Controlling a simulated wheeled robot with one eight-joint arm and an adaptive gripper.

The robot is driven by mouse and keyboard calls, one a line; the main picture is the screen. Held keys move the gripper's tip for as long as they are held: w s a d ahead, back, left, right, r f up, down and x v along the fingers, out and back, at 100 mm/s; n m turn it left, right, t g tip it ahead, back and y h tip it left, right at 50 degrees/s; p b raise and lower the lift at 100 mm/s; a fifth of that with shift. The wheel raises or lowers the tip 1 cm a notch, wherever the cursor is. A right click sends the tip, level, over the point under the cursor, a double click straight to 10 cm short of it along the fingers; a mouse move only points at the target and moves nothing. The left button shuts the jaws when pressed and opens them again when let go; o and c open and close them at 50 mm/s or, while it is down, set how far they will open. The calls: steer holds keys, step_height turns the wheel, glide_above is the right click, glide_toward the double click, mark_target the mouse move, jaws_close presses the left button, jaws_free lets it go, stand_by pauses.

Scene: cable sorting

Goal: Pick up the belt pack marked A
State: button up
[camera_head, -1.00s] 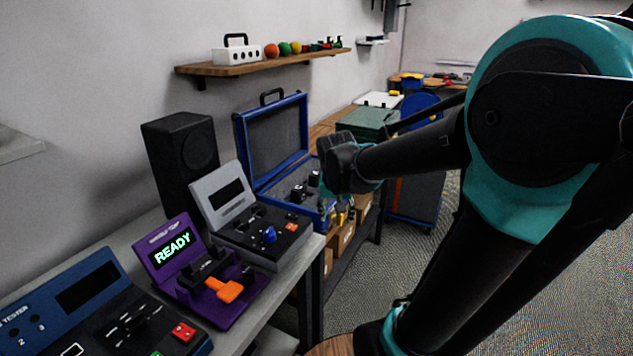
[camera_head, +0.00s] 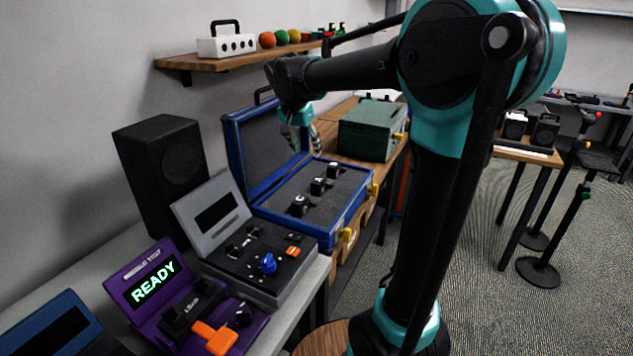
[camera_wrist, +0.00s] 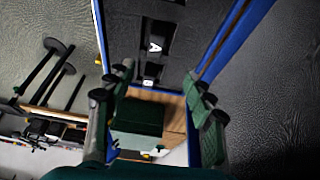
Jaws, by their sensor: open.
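The belt pack marked A (camera_wrist: 154,46) is a small black block with a white letter in the wrist view. It is the middle one of three black packs on the dark lining of the open blue case (camera_head: 345,215). In the head view the middle pack (camera_head: 319,186) shows, but its letter is too small to read. My gripper (camera_head: 303,137) is above the case's far part, apart from the packs. In the wrist view its two fingers (camera_wrist: 160,103) are spread wide with nothing between them.
The case's raised lid (camera_head: 265,145) stands at its back left. A dark green box (camera_head: 367,130) sits beyond the case. A grey device (camera_head: 265,255) and a purple device reading READY (camera_head: 150,285) are nearer, with a black speaker (camera_head: 160,170) behind. A shelf (camera_head: 200,62) hangs above.

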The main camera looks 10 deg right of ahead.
glide_toward(318, 180)
steer(key=x, duration=0.5)
steer(key=shift+w+a+f, duration=0.25)
steer(key=shift+a, duration=0.05)
steer(key=shift+d+x, duration=0.2)
steer(key=shift+x, duration=1.15)
steer(key=shift+d+x, duration=0.15)
steer(key=shift+x, duration=1.15)
steer(key=shift+s, duration=0.15)
jaws_close()
steer(key=shift+r, duration=0.1)
